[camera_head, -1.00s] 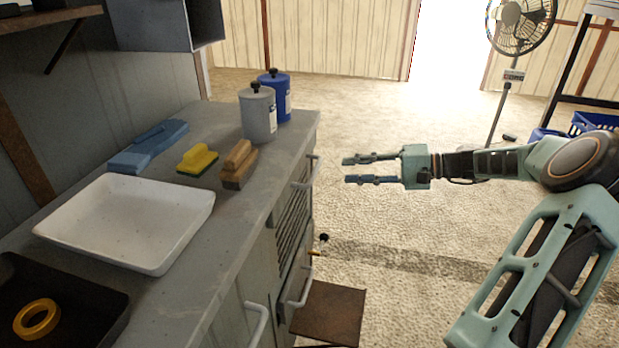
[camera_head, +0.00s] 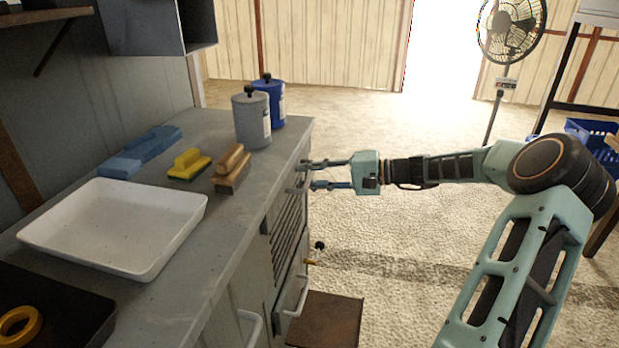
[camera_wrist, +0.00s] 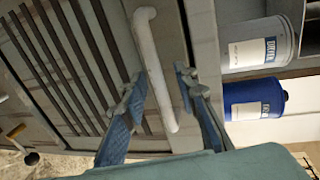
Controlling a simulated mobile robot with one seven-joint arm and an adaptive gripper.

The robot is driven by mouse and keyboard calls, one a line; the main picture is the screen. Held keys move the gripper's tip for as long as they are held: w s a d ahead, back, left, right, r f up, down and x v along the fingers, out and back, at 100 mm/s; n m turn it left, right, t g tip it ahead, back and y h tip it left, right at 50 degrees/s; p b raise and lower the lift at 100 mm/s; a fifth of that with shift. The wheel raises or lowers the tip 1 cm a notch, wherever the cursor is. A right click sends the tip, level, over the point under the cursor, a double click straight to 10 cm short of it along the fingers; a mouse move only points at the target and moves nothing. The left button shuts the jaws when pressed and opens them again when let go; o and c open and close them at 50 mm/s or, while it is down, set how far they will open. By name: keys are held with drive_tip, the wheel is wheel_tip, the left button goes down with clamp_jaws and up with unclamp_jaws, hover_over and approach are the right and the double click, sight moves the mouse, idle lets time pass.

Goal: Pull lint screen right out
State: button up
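A slatted grey panel (camera_head: 288,232), apparently the lint screen, is set in the front of the grey cabinet; its dark slats also show in the wrist view (camera_wrist: 62,60). A pale bar handle (camera_wrist: 152,60) stands beside the slats in the wrist view, and near the cabinet's top edge in the head view (camera_head: 295,186). My gripper (camera_head: 314,175) is at this handle, fingers pointing at the cabinet front. In the wrist view its two fingers (camera_wrist: 160,90) are open, one on each side of the handle. Whether either finger touches it I cannot tell.
A lower handle (camera_head: 299,298), a small knobbed lever (camera_head: 315,254) and a brown box-like step (camera_head: 328,322) are below. Grey (camera_head: 251,118) and blue (camera_head: 272,103) canisters, brushes and a white tray (camera_head: 60,240) are on the worktop.

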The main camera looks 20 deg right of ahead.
drive_tip(key=shift+c, duration=0.4)
clamp_jaws()
drive_tip(key=shift+s+d, duration=0.1)
